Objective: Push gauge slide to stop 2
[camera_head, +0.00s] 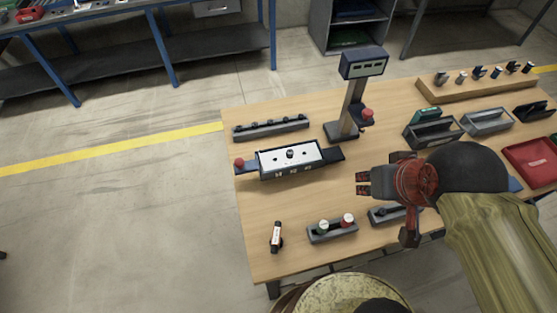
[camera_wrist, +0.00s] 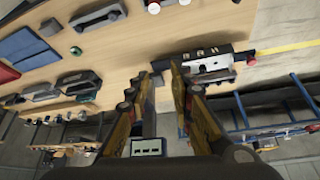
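The gauge (camera_head: 303,155) is a white-topped block with a black knob on top and marks on its front face; the marks are too small to read for certain. A dark blue slide (camera_head: 333,154) passes through it and sticks out at both ends. A red knob (camera_head: 239,162) sits at the slide's left end. The gauge also shows upside down in the wrist view (camera_wrist: 208,65), with the red knob (camera_wrist: 252,61) at its right. My gripper (camera_head: 362,183) is right of and nearer than the gauge, apart from it. In the wrist view its fingers (camera_wrist: 160,85) stand apart, empty.
A post stand (camera_head: 352,95) with a display and red knob rises behind my gripper. A dark rail (camera_head: 270,127) lies behind the gauge. A small black-and-white tool (camera_head: 276,237) and a holder (camera_head: 332,232) lie in front. Grey bins (camera_head: 487,121) stand right. Wood between is clear.

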